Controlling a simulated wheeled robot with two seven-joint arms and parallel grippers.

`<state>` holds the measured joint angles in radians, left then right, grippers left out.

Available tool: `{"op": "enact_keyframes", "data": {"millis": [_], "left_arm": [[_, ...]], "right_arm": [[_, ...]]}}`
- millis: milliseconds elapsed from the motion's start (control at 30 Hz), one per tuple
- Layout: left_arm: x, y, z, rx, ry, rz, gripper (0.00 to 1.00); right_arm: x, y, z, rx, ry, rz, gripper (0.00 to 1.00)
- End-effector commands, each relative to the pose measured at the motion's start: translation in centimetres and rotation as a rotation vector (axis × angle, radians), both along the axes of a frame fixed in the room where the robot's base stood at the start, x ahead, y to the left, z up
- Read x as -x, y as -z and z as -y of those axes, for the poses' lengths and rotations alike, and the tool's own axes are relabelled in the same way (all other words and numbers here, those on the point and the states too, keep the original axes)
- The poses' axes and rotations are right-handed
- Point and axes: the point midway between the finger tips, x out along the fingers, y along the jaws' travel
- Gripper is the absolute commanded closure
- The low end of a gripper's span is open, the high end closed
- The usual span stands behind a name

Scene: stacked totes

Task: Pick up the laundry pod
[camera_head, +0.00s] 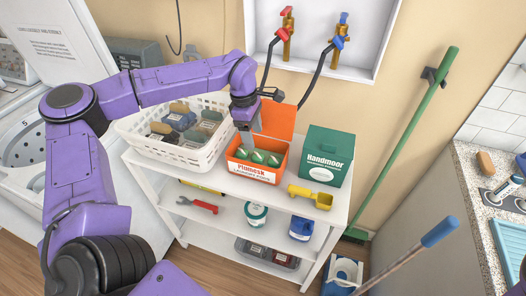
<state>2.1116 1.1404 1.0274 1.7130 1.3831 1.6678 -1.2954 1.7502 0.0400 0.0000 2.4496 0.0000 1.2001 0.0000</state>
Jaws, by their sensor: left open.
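Several green-and-white laundry pods (258,157) lie in an open orange box (250,171) labelled "Plumosk" on the top of a white shelf unit. The box's orange lid (279,119) stands up at the back. My left arm reaches over from the left. My left gripper (249,143) points down into the left part of the box, right by the pods. It is open; the fingertips are partly hidden, and I cannot tell whether they touch a pod. My right gripper is not in view.
A white basket (150,147) with several items stands left of the box. A green "Handmoor" box (325,156) and a yellow scoop (310,197) are on the right. Taps (287,35) with hoses hang in a wall recess behind. A washing machine (22,150) is at the left.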

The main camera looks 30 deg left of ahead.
Motion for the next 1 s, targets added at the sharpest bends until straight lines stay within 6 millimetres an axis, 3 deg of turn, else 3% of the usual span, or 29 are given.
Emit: {"op": "enact_keyframes", "data": {"millis": [500,733,767,900,933,1000], "left_arm": [[-0.4,7.6,1.2,0.000,0.000,-0.001,0.32],[-0.4,8.0,1.3,0.000,-0.001,0.001,0.32],[-0.4,8.0,1.3,0.000,-0.001,0.001,0.38],[-0.4,8.0,1.3,0.000,-0.001,0.001,0.84],[-0.4,8.0,1.3,0.000,-0.001,0.001,0.92],[-0.4,8.0,1.3,0.000,-0.001,0.001,0.92]], "right_arm": [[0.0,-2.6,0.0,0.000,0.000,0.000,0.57],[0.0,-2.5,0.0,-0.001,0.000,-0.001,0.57],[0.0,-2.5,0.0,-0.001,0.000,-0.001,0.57],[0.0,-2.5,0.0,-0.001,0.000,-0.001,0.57],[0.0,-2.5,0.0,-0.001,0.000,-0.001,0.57],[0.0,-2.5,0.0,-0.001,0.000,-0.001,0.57]]}}
